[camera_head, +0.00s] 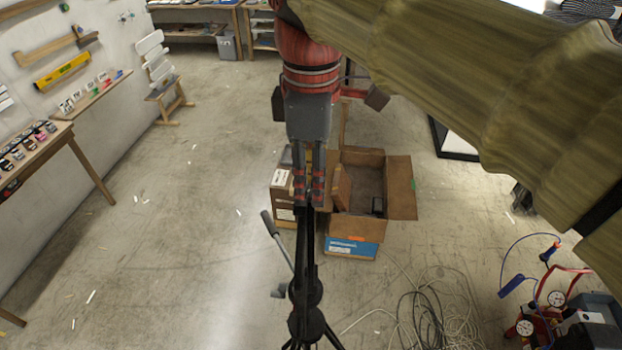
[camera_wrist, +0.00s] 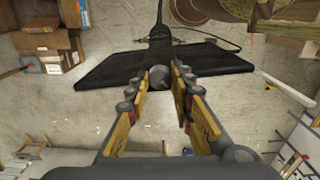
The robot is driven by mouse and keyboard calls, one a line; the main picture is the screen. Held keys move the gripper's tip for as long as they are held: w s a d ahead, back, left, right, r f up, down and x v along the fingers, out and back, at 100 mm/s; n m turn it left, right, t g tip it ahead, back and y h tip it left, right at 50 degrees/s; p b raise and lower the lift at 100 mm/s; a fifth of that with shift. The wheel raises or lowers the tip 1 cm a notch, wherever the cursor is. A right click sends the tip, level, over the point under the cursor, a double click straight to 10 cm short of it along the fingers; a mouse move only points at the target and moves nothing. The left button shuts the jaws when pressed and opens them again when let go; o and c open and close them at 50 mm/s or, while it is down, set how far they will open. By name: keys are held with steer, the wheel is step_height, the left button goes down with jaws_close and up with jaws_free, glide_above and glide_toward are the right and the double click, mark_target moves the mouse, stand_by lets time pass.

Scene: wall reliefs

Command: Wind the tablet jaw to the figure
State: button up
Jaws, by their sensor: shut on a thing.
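A black tripod (camera_head: 306,293) stands below my arm, with a lever handle (camera_head: 272,232) sticking out to its left. My gripper (camera_head: 309,200) points down at the top of the tripod and hides part of it. In the wrist view my gripper (camera_wrist: 159,80) is shut on a round grey knob (camera_wrist: 158,76), with one finger on either side. Behind the knob a wide flat black holder (camera_wrist: 107,73) spreads to both sides; I take it for the tablet jaw. Its stem runs up the picture. I cannot read any figure or scale on it.
An open cardboard box (camera_head: 350,228) and a closed carton (camera_head: 283,190) stand just behind the tripod. Loose cables (camera_head: 430,310) lie to its right, near a red gauge unit (camera_head: 545,318). A wall bench (camera_head: 45,155) is at left. The floor between is mostly clear.

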jaws_close()
steer(key=shift+m, duration=0.3)
steer(key=m, duration=0.3)
steer(key=shift+p, duration=0.3)
steer(key=shift+r+m, duration=0.1)
steer(key=shift+m, duration=1.8)
steer(key=o, duration=0.7)
jaws_free()
steer(key=shift+o, duration=0.4)
